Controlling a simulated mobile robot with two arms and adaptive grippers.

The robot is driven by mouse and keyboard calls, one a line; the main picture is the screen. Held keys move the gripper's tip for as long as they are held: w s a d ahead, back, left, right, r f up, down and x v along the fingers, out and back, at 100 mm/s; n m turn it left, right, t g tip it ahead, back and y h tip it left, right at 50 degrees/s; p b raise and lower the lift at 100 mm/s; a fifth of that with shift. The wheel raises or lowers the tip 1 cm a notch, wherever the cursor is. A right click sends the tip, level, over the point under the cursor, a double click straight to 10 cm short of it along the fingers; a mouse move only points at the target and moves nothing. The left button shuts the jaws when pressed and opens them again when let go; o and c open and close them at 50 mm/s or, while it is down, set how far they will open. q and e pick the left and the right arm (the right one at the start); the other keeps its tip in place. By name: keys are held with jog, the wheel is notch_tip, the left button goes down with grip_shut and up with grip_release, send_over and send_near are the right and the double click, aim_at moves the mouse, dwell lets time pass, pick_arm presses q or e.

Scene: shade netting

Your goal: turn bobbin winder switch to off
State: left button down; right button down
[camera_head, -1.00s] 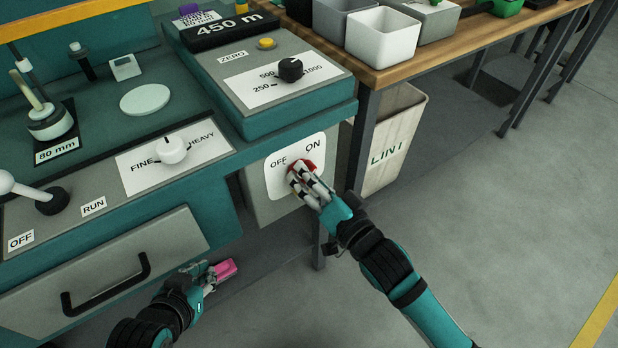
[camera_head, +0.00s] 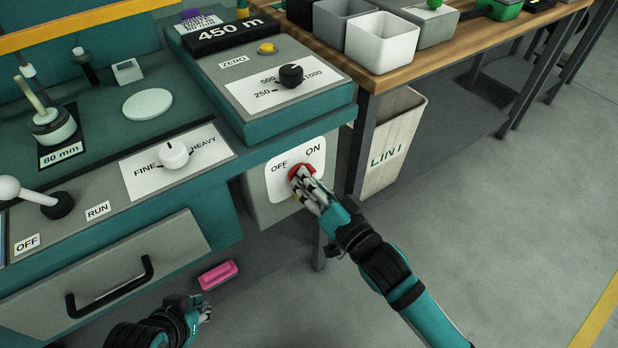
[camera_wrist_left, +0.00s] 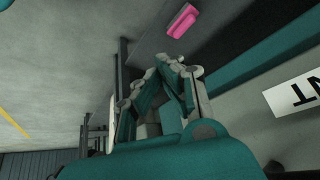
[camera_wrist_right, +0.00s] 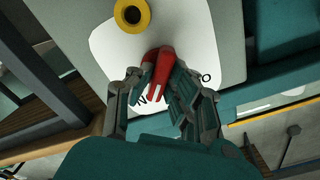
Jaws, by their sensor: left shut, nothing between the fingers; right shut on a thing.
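The bobbin winder switch is a red knob (camera_head: 301,171) on a white plate (camera_head: 280,187) marked OFF at left and ON at right. My right gripper (camera_head: 305,181) is shut on the knob, and its fingers partly hide it. In the right wrist view the red knob (camera_wrist_right: 158,72) sits between the fingers (camera_wrist_right: 158,92), with a white mark at its lettered end. I cannot tell exactly which word it points to. My left gripper (camera_head: 205,309) is shut and empty, low in front of the drawer. It also shows in the left wrist view (camera_wrist_left: 168,62).
A pink block (camera_head: 218,275) lies low beside the drawer (camera_head: 110,270), beyond my left gripper. A FINE/HEAVY dial (camera_head: 174,155) and a 250–1000 dial (camera_head: 291,75) are above. A lint bin (camera_head: 392,145) stands right of the switch. Floor at right is clear.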

pick_arm(q)
jog(key=s+a+r+g+p, duration=0.1)
jog(key=s+a+g+p, duration=0.15)
jog(key=s, duration=0.25)
notch_tip(320, 180, down, 13)
jog(key=w+d+g+p, duration=0.1)
jog(key=p, duration=0.3)
jog(key=s+f+p, duration=0.4)
jog(key=s+f, duration=0.3)
jog(key=f, duration=0.6)
jog(key=shift+s+a+g+y, duration=0.15)
jog(key=shift+a+g+y, duration=0.15)
jog(key=shift+g, duration=0.15)
pick_arm(e)
jog(key=shift+a+n, duration=0.15)
jog(key=shift+n, duration=8.35)
jog(key=c, duration=1.3)
grip_release()
jog(key=shift+s, duration=0.15)
